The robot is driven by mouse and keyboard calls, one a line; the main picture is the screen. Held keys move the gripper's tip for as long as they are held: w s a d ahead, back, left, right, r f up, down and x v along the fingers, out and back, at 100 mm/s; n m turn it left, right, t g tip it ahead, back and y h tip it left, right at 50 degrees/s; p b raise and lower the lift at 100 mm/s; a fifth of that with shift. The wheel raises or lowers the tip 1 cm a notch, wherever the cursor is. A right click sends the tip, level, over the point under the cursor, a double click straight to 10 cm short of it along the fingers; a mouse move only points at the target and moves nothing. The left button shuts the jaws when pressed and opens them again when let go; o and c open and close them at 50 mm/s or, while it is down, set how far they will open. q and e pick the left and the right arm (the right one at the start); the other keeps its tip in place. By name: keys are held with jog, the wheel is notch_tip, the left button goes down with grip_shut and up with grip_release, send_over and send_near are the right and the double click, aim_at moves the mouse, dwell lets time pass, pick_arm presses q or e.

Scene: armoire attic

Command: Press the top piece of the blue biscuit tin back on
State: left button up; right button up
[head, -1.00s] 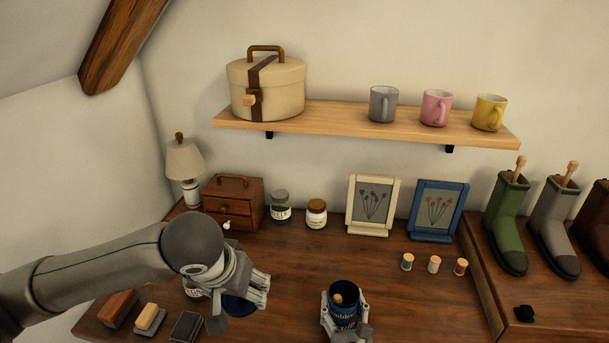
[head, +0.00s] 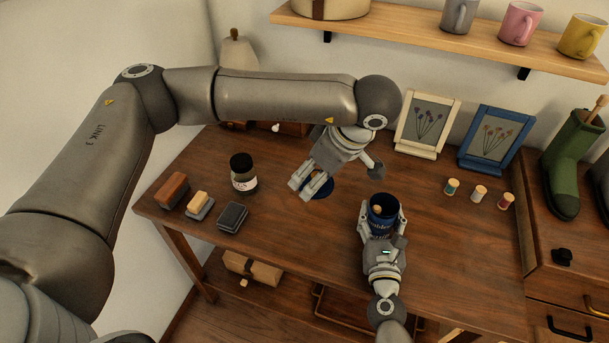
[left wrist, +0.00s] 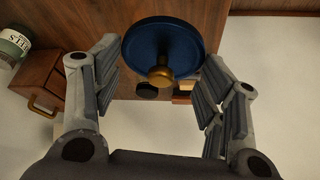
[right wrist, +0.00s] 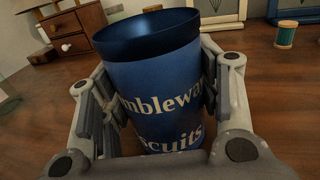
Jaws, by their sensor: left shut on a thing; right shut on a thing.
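My right gripper (head: 382,218) is shut around the tin's body, one finger on each side. The tin's top piece is a round blue lid (left wrist: 163,45) with a brass knob (left wrist: 160,74) facing my left wrist camera. My left gripper (head: 310,191) is shut on this lid at its rim.
A dark-capped jar (head: 243,174) and several brushes and blocks (head: 200,205) are on the left. Two picture frames (head: 427,122) and thread spools (head: 479,193) stand behind and right. Boots (head: 570,165) stand at far right. The tabletop (head: 300,250) in front is clear.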

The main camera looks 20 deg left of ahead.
pick_arm(q)
jog(key=n+g, duration=0.1)
jog(key=n, duration=0.1)
jog(key=w+d+n, duration=0.1)
jog(key=n, duration=0.1)
jog(key=d+n+g, duration=0.1)
jog(key=n, duration=0.1)
jog(key=shift+w+d+f+n+g, duration=0.1)
jog(key=shift+w+n+g, duration=0.2)
jog(key=w+d+n+t+h, duration=0.1)
jog(key=d+n+h, duration=0.3)
jog(key=n, duration=1.3)
jog(key=w+d+f+n+t+h, duration=0.1)
jog(key=w+d+n+h, duration=0.2)
jog(key=n, duration=1.5)
jog(key=d+h, duration=0.2)
jog(key=d, duration=0.3)
jog(key=shift+d+f, duration=0.2)
jog(key=shift+f, duration=0.05)
jog(key=shift+h, duration=0.3)
jog(key=shift+f, duration=1.85)
jog(key=shift+f, duration=0.9)
